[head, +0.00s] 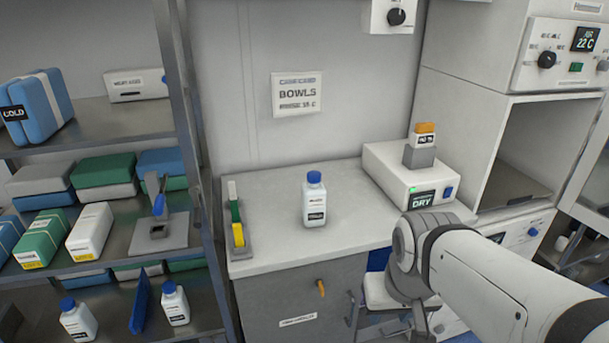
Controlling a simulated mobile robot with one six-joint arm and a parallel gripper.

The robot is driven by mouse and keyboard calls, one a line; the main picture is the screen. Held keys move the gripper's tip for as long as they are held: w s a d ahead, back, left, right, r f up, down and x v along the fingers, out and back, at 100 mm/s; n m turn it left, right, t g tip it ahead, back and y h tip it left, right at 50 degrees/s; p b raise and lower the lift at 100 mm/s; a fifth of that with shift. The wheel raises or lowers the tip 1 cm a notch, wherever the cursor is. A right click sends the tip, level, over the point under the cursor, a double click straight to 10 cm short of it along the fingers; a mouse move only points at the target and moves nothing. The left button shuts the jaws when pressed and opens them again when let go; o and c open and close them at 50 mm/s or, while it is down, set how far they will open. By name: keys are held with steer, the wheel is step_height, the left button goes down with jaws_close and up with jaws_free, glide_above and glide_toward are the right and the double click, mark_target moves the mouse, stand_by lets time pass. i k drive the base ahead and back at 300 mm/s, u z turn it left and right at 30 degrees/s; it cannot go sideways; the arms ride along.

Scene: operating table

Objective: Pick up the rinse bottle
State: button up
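A white bottle with a blue cap (315,203) stands upright on the light counter (275,255), near its middle. Its label is too small to read, so I cannot confirm that it is the rinse bottle. Two similar white bottles with blue caps stand on the lower shelf at left, one at the front (78,322) and one to its right (174,305). My arm comes in from the lower right. My gripper (383,318) seems to hang below the wrist, in front of the counter and apart from the bottle. Its fingers are small and partly hidden, and their opening is unclear.
A green and yellow item in a grey holder (238,240) stands left of the counter bottle. A white box marked DRY (385,172) stands right, carrying a grey block with an orange-topped container (424,135). A shelf rack post (185,110) stands left. The counter around the bottle is clear.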

mark_target(313, 192)
steer(key=i, duration=0.9)
steer(key=z, duration=0.05)
